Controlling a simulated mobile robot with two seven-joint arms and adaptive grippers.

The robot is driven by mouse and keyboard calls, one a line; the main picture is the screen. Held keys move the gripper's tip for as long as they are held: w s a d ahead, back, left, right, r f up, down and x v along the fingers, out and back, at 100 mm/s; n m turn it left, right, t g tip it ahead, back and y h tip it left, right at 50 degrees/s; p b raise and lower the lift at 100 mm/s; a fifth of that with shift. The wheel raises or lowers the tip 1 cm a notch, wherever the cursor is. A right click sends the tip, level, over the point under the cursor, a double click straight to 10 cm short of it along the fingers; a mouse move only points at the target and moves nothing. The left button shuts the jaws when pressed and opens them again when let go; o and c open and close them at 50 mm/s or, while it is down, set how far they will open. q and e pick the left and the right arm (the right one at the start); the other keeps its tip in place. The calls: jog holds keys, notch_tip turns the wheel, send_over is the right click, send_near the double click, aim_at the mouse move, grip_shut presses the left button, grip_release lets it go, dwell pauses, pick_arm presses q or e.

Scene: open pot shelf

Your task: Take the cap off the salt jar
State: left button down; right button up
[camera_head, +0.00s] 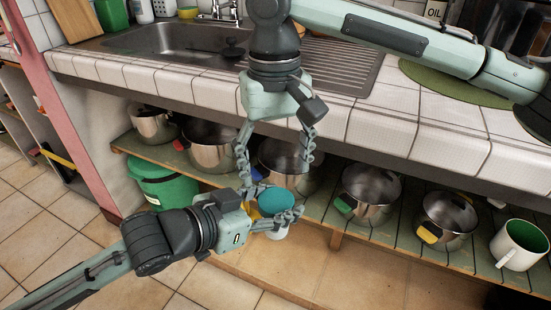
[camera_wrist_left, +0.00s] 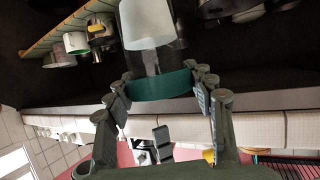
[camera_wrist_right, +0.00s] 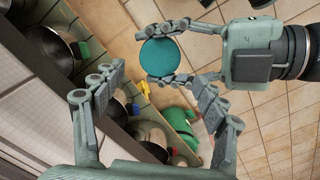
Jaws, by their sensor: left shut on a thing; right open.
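The salt jar has a teal cap (camera_head: 277,199) and a pale lower body (camera_head: 275,233), held in front of the pot shelf. I cannot tell whether the fingers touch the cap or the neck. My right gripper (camera_head: 273,178) is open and empty above the cap. The right wrist view shows the cap's round top (camera_wrist_right: 160,57) beyond its open fingers.
Several steel pots (camera_head: 371,190) and a white mug with a green inside (camera_head: 519,245) stand on the low slatted shelf. The tiled counter (camera_head: 180,80) with a sink (camera_head: 175,45) overhangs behind. A green bucket (camera_head: 165,180) stands at left. Open floor lies in front.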

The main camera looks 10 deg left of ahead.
aim_at(277, 199)
notch_tip(277, 199, down, 7)
jog(key=shift+f, duration=0.1)
jog(key=shift+c, duration=0.2)
jog(key=c, duration=1.2)
jog(key=shift+o, duration=0.4)
jog(key=n, duration=0.4)
jog(key=shift+d, duration=0.1)
jog(key=shift+c, duration=0.2)
jog(key=shift+d, duration=0.1)
jog(key=o, duration=1)
jog(key=shift+o, duration=1.4)
